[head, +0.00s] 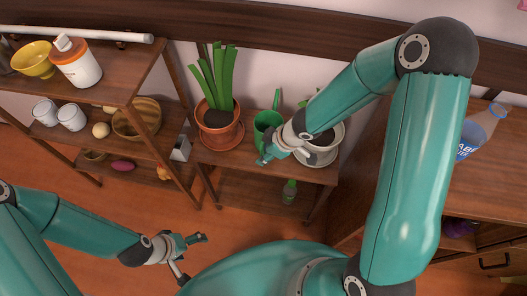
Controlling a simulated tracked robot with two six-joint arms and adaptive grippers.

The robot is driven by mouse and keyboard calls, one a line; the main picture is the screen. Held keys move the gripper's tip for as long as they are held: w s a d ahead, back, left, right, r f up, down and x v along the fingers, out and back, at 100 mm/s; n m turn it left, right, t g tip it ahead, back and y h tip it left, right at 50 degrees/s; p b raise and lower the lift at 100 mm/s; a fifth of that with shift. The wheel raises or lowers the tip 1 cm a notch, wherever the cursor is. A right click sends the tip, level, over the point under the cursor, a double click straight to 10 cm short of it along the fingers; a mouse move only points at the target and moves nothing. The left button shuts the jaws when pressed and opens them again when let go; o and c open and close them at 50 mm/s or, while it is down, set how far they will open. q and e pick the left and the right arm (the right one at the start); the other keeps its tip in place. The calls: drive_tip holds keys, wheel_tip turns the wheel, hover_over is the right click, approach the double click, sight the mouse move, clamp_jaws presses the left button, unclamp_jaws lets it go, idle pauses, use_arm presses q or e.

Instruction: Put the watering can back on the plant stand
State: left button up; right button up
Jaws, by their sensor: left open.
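The green watering can (265,120) is between the two plant pots at the wooden plant stand (225,158). Its lower part is hidden behind my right gripper (272,157), so I cannot tell whether it rests on the top board. My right gripper is over the front of the stand, right at the can. Whether its fingers are closed on the can is not clear. My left gripper (191,256) is open and empty over the floor, in front of the stand and to its left.
A terracotta pot with a tall green plant (219,118) stands left of the can, a white pot (325,146) right of it. A green bottle (289,192) is below the top board. Shelves with bowls and cups stand left; a wooden cabinet (480,188) stands right.

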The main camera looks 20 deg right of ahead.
drive_tip(key=p+v, duration=0.8)
drive_tip(key=v, duration=0.2)
drive_tip(key=s+a+f+m+g, duration=0.3)
drive_tip(key=s+a+f+m, duration=0.5)
drive_tip(key=s+f+m, duration=0.3)
drive_tip(key=shift+f, duration=0.3)
drive_tip(key=shift+r+p, duration=0.1)
drive_tip(key=shift+p, duration=0.25)
drive_tip(key=shift+r+p, duration=0.5)
drive_tip(key=shift+r, duration=0.05)
